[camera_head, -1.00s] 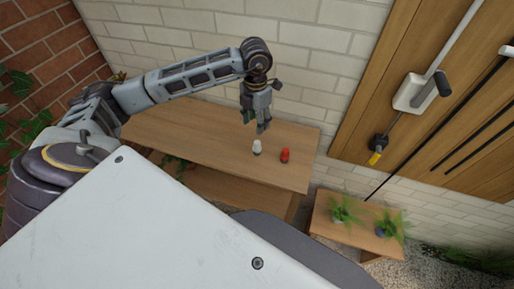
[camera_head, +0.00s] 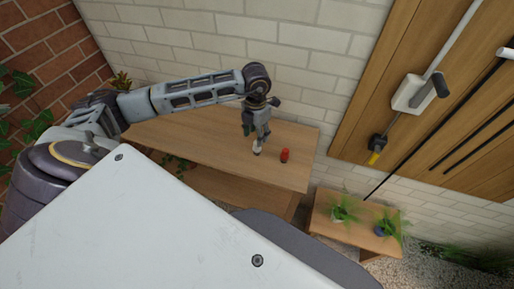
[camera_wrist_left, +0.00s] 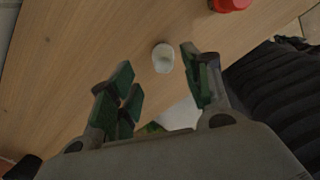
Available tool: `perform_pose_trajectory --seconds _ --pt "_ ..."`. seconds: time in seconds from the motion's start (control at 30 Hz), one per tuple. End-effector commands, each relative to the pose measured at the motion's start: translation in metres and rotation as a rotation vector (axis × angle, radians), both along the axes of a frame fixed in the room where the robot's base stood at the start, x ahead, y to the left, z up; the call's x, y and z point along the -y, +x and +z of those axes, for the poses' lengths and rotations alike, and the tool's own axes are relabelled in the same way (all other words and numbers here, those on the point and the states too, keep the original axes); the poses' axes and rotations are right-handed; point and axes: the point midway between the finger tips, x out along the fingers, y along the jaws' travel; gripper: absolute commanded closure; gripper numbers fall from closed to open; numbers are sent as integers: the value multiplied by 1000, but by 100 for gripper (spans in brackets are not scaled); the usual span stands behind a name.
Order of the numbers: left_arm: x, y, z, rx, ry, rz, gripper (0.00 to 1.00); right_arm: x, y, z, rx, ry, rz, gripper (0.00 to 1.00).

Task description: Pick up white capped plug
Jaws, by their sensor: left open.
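The white capped plug (camera_head: 257,150) stands on the wooden table in the head view, directly at the fingertips of my left gripper (camera_head: 256,143), which partly hide it. In the left wrist view the plug's white top (camera_wrist_left: 163,58) shows just beyond and between the fingers. My left gripper (camera_wrist_left: 158,80) is open, with green-padded fingers spread to either side of the plug's line; I cannot tell whether either finger touches it. My right gripper is not in view.
A red capped plug (camera_head: 285,155) stands right of the white one and shows in the wrist view (camera_wrist_left: 230,4). The wooden table (camera_head: 200,145) is otherwise mostly clear. A lower small table (camera_head: 345,238) holds two potted plants. A brick wall stands behind.

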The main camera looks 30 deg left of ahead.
Motion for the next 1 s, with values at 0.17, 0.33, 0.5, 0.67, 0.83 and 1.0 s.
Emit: perform_pose_trajectory --seconds 0.17,0.33,0.5,0.67,0.83,1.0 --pt "3 -1 -12 -3 0 -1 51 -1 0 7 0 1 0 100" --pt "5 -2 -30 -3 0 0 51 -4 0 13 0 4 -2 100" --pt "5 -1 -46 -2 -1 0 51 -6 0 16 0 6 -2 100" --pt "5 -1 -50 -1 0 -1 51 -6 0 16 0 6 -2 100" --pt "5 -1 -50 -1 0 -1 51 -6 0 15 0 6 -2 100" --pt "5 -1 -50 -1 0 0 51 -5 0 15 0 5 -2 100"
